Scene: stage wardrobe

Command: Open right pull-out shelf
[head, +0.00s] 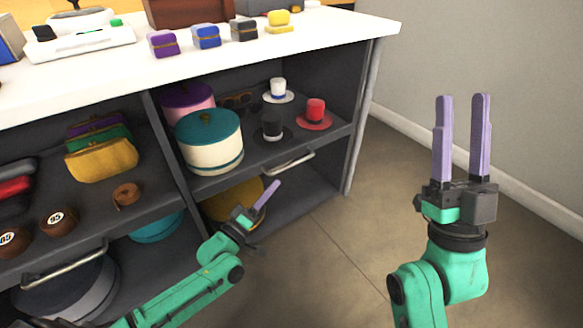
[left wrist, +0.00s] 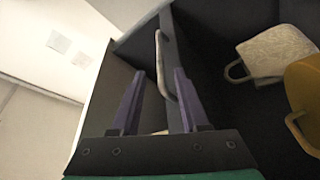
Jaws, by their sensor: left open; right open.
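The right pull-out shelf (head: 262,155) is a dark board in the right bay of the cabinet, carrying hats and round boxes. Its pale bar handle (head: 288,163) is on the front edge; the handle also shows in the left wrist view (left wrist: 161,62). My left gripper (head: 273,186) is open and empty, just below and in front of the handle. In the left wrist view its lilac fingers (left wrist: 158,72) point toward the handle, which appears between and beyond the tips; contact cannot be told. My right gripper (head: 463,98) is open and empty, fingers up, right of the cabinet over the floor.
A left shelf (head: 75,215) holds purses and rolled belts, with its own handle (head: 65,262). A white counter (head: 330,35) with small coloured boxes overhangs the shelves. A cabinet side post (head: 362,120) stands right of the shelf. The floor (head: 345,225) in front is clear.

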